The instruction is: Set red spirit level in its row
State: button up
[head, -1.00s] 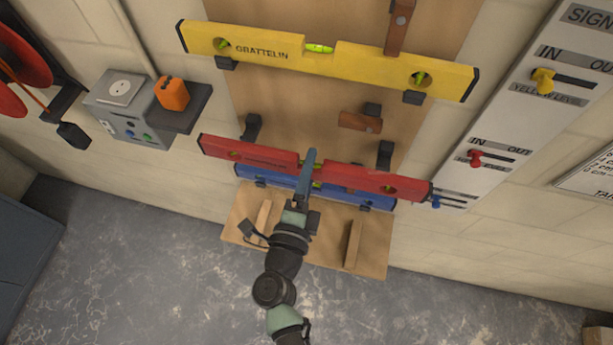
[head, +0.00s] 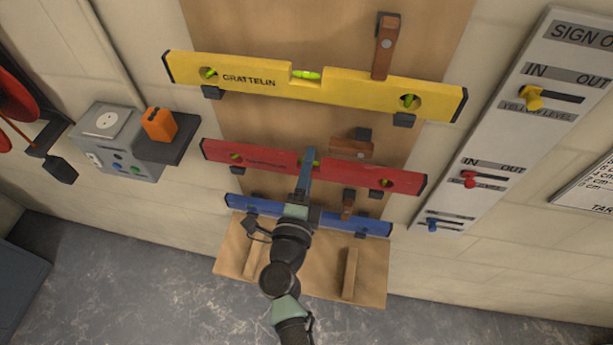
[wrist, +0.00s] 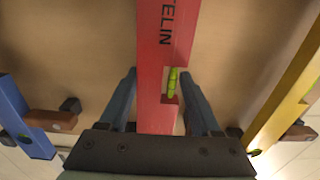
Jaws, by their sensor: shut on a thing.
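The red spirit level (head: 335,169) is held across the brown board between the yellow and blue levels. It also fills the middle of the wrist view (wrist: 165,40). My gripper (head: 309,156) is shut on it near its middle vial, with one finger along each edge in the wrist view (wrist: 159,84). A black bracket (head: 376,193) shows just below the red level's right part. A brown latch (head: 350,149) lies sideways just above the level.
The yellow level (head: 340,90) rests on brackets above, under an upright brown latch (head: 386,48). The blue level (head: 265,208) sits below. A sign-out board (head: 500,120) is at right. A grey box with a shelf (head: 118,140) is at left.

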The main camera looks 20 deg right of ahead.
jog(key=shift+w+d, duration=0.4)
jog(key=shift+w, duration=0.15)
jog(key=shift+a+f+b, duration=0.1)
jog(key=shift+f+b, duration=0.65)
jog(key=shift+b, duration=0.05)
jog(key=shift+s, duration=0.1)
jog(key=o, duration=1.5)
jog(key=shift+o, duration=0.3)
jog(key=shift+f, duration=0.1)
jog(key=shift+f, duration=0.1)
jog(key=shift+s+a, duration=0.1)
jog(key=shift+s, duration=0.05)
